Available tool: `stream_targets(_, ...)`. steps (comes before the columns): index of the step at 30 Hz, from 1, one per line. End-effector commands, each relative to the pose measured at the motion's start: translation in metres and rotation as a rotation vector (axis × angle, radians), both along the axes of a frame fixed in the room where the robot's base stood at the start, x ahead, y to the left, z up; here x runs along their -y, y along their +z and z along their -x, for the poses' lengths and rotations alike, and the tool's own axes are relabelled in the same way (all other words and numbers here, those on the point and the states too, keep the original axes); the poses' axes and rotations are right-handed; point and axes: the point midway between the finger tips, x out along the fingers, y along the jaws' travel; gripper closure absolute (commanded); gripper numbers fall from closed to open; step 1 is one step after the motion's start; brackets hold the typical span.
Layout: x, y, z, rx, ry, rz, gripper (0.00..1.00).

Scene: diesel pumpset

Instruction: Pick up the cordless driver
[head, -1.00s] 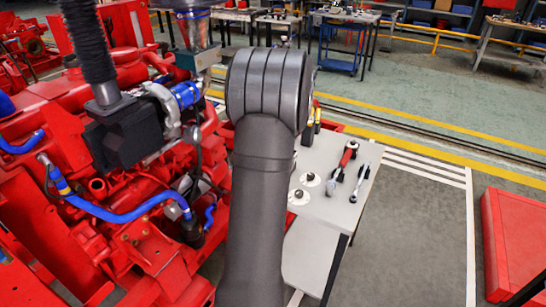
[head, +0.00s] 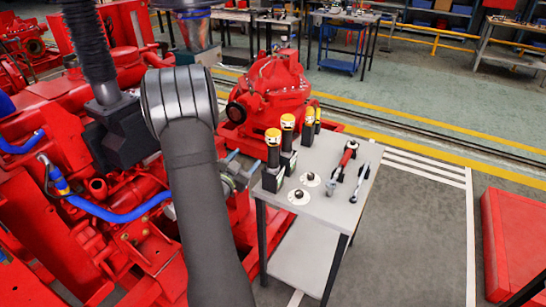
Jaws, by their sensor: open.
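Several upright tools with yellow tops and dark bodies stand along the left and back of the grey worktable (head: 315,205). The nearest yellow-topped tool (head: 273,158) is at the left edge, with a second (head: 288,130) just behind it. A slim yellow-and-black tool (head: 309,126) stands at the back. A red-and-black tool (head: 348,156) lies near the table's back right. Which of these is the cordless driver is too small to tell. My arm rises left of the table, apart from these tools.
Two white discs with dark knobs (head: 299,196) and a dark wrench-like tool (head: 360,182) lie on the table. A red pump (head: 272,85) stands behind it and a red engine (head: 130,210) to the left.

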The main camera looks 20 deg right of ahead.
Motion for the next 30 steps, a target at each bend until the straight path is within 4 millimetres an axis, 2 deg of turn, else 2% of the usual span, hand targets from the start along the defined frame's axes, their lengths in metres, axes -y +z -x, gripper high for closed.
stream_targets(1,-0.003,-0.019,0.022,-0.069,-0.022,0.06,0.39)
stream_targets(3,-0.003,-0.032,0.044,-0.139,-0.049,0.134,0.39)
stream_targets(6,-0.002,-0.041,0.062,-0.195,-0.072,0.197,0.39)
stream_targets(8,0.0,-0.043,0.064,-0.209,-0.079,0.213,0.39)
stream_targets(11,0.011,-0.042,0.056,-0.209,-0.084,0.215,0.39)
stream_targets(21,0.063,-0.042,0.003,-0.207,-0.082,0.214,0.39)
stream_targets(25,0.077,-0.042,-0.012,-0.207,-0.08,0.213,0.39)
stream_targets(30,0.085,-0.042,-0.02,-0.207,-0.079,0.213,0.39)
